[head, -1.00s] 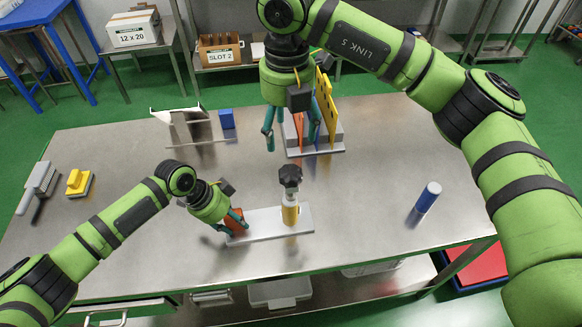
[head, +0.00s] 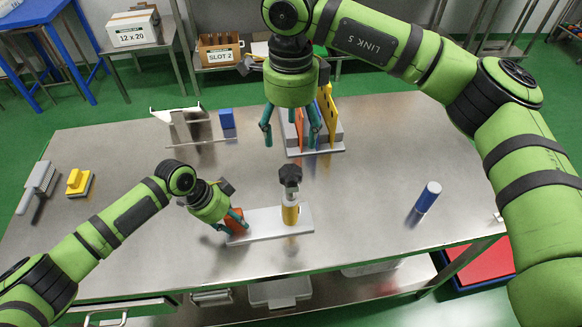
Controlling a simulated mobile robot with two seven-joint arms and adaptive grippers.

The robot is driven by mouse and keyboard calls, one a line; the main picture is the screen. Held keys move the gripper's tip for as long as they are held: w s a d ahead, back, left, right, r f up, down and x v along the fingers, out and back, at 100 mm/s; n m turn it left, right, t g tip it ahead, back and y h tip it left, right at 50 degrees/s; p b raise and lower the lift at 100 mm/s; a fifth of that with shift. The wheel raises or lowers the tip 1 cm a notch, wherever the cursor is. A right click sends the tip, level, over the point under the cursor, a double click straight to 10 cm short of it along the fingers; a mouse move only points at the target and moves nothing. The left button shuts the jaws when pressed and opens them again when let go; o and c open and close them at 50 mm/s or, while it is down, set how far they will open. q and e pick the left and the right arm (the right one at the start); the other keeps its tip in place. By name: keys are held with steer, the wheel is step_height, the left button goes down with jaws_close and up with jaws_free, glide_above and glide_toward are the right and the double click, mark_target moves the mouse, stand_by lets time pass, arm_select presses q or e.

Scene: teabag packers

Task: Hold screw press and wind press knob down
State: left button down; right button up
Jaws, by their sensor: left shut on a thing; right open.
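The screw press stands near the front middle of the steel table. It has a flat pale base plate (head: 262,225), a yellow and white upright column (head: 290,212) and a black lobed press knob (head: 290,176) on top. My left gripper (head: 236,222) is shut on an orange block (head: 236,218) at the left end of the base plate. My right gripper (head: 291,138) is open and points down. It appears above and behind the knob, apart from it, with nothing between its fingers.
A rack with orange and yellow boards (head: 327,115) stands behind the press. A pale holder (head: 183,125) and a blue block (head: 227,118) are at the back left. The table right of the press is mostly clear.

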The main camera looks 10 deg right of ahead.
mark_target(291, 173)
step_height(291, 173, down, 12)
steer(key=shift+r, duration=0.1)
stand_by(0.4)
steer(key=c, duration=1.2)
